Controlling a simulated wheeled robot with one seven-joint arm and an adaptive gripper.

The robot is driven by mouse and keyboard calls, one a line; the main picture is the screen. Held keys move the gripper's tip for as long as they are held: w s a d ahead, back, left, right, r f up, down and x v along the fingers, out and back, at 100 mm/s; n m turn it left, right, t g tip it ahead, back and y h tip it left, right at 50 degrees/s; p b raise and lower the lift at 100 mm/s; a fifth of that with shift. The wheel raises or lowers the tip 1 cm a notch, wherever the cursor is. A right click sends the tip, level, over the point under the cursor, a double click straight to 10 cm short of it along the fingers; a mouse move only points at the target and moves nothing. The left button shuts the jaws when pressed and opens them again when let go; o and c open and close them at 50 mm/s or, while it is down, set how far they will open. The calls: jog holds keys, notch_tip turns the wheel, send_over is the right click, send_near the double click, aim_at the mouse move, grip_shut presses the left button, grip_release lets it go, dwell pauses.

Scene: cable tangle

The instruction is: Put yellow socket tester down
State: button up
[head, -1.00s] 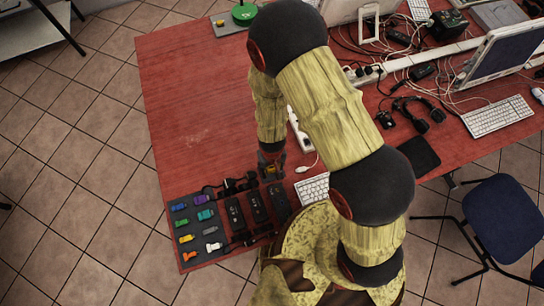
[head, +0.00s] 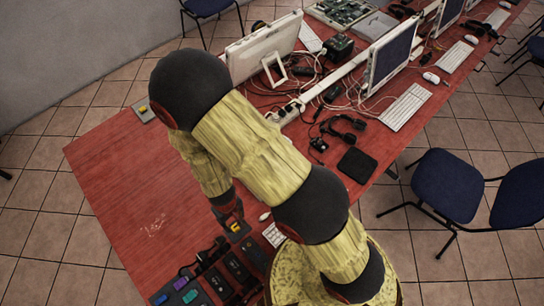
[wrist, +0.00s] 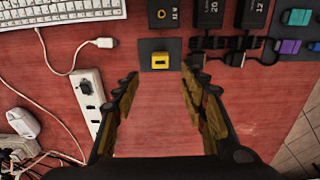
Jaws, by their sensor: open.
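The yellow socket tester (wrist: 161,61) is a small yellow block with a dark slot. In the wrist view it lies on a dark square pad (wrist: 150,47) on the red table. My gripper (wrist: 160,80) is open, with one finger on each side of the view and bare table between them. The tester is just beyond the fingertips, apart from both. In the head view, my gripper (head: 229,213) is low over the table, right by the tester (head: 236,227), which it partly hides.
Black adapters (wrist: 210,12) and coloured plugs (wrist: 290,46) lie beyond the pad. A white power strip (wrist: 88,100), cable and keyboard (wrist: 60,10) are on the left. The red table (head: 120,170) has clear room on the left in the head view.

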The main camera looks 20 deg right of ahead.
jog(key=w+d+r+m+t+y, duration=0.1)
jog(key=w+d+r, duration=0.15)
jog(key=r, duration=0.65)
jog(key=w+d+r+t, duration=0.1)
jog(key=w+d+r, duration=0.15)
jog(key=r, duration=0.65)
jog(key=w+d+r+m+t+y, duration=0.1)
jog(key=w+d+r, duration=0.15)
jog(key=r, duration=0.65)
jog(key=s+d+r+m+t+h, duration=0.1)
jog(key=s+d+r, duration=0.4)
jog(key=r, duration=0.5)
jog(key=s+d+r+m+t+h, duration=0.1)
jog(key=s+d+r, duration=0.5)
jog(key=d+r, duration=0.2)
notch_tip(320, 180, up, 2)
jog(key=shift+s+d+r+m+t, duration=0.1)
jog(key=shift+s+d+m+t, duration=0.1)
jog(key=shift+m+t, duration=0.1)
